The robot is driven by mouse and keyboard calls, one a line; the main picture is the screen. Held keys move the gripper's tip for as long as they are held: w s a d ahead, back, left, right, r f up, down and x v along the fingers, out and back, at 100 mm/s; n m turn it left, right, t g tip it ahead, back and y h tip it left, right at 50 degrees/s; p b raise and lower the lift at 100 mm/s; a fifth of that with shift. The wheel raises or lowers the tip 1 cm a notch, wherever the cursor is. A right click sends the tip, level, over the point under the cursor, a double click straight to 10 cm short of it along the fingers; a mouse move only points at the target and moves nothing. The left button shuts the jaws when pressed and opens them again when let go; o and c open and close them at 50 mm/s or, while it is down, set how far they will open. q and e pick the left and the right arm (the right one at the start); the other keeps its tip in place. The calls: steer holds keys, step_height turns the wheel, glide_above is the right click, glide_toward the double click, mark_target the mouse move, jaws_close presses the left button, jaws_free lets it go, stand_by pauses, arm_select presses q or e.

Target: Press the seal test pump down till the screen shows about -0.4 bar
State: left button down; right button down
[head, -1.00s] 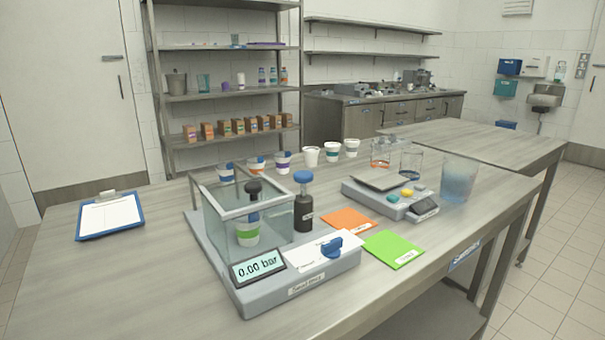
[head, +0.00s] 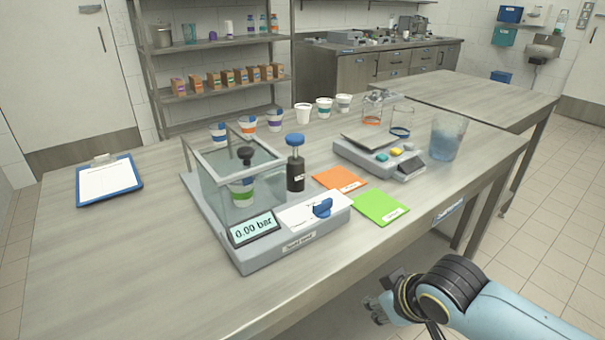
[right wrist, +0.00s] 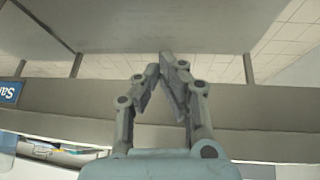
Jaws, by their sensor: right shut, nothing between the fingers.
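The seal tester (head: 262,262) is a grey base on the table with a clear box, and its screen (head: 254,229) reads 0.00 bar. The pump (head: 296,173) is a black cylinder with a blue knob raised above it, standing just behind the base's right side. A blue valve handle (head: 322,208) sits on the white panel. A cup with a green band (head: 242,192) is inside the box under a black plunger. My right gripper (head: 374,309) is below and in front of the table edge, away from the pump. The right wrist view shows its fingers (right wrist: 167,62) shut and empty. My left gripper is out of view.
Orange (head: 340,180) and green (head: 380,208) cards lie right of the tester. A scale (head: 378,157) and a bluish container (head: 447,137) stand farther right. A clipboard (head: 109,181) lies at left. The table front left is clear.

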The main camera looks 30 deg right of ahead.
steer(key=w+r+t+y, duration=0.1)
steer(key=w+r+t, duration=0.2)
steer(key=r, duration=0.7)
steer(key=w+r+t+p, duration=0.1)
steer(key=w+r+t, duration=0.2)
steer(key=w+r, duration=0.5)
steer(key=w+r+t+y, duration=0.1)
steer(key=w+r+t, duration=0.2)
steer(key=r, duration=1.1)
steer(key=w, duration=0.3)
steer(key=shift+w+d+n+y, duration=0.15)
steer(key=shift+d+n+y, duration=0.15)
glide_above(302, 140)
step_height(302, 140, down, 2)
step_height(302, 140, down, 3)
steer(key=shift+r, duration=0.1)
steer(key=shift+f, duration=0.85)
